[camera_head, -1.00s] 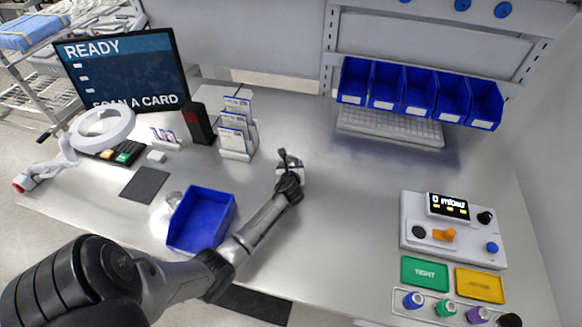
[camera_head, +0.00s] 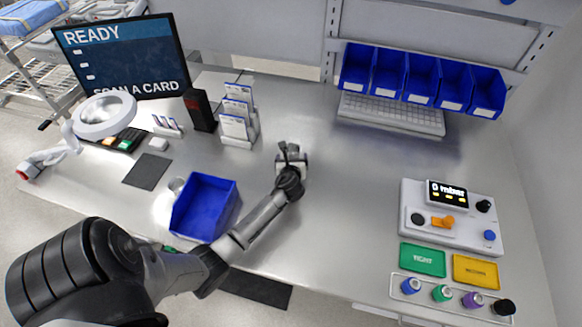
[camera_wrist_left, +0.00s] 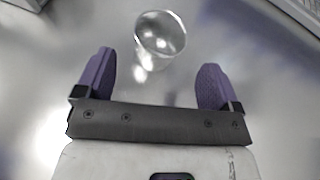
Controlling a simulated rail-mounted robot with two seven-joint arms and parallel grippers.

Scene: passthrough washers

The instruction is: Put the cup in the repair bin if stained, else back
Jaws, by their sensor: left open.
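My left gripper (camera_head: 291,150) is over the middle of the steel table, to the right of the card stand. In the left wrist view its two purple fingers (camera_wrist_left: 155,85) are spread apart with nothing between them. A clear, shiny cup (camera_wrist_left: 160,34) is just beyond the fingertips there, slightly left of the middle; I cannot tell whether it is stained. That bin is on the table's front left and looks empty. My right gripper is out of view.
A card stand (camera_head: 239,118) and black card reader (camera_head: 200,110) are behind and left of my gripper. A keyboard (camera_head: 390,113) lies under several blue shelf bins (camera_head: 405,75). A control box (camera_head: 451,218) is at the right. Table between gripper and box is clear.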

